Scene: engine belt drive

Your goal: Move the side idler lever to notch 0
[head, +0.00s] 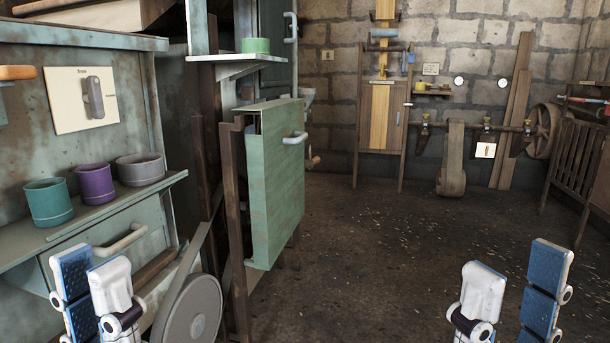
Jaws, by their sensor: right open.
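I cannot make out for sure which part is the side idler lever, and no notch numbers are legible. A grey upright handle (95,97) sits on a cream plate (72,112) with small lettering on the left cabinet; the label looks like "Trim". At the back wall, a long shaft (463,126) carries a belt (452,158) and a large wheel (546,131). A small pale card with an orange mark (485,150) shows below the shaft. My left gripper (92,268) is low at the left, its finger gap unclear. My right gripper (514,262) is open and empty, low at the right.
A teal cup (48,202), a purple cup (94,184) and a grey cup (140,168) stand on the left cabinet's shelf. A green box door (274,190) juts out beside it. A wooden rack (573,165) stands at right. The middle floor (380,240) is clear.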

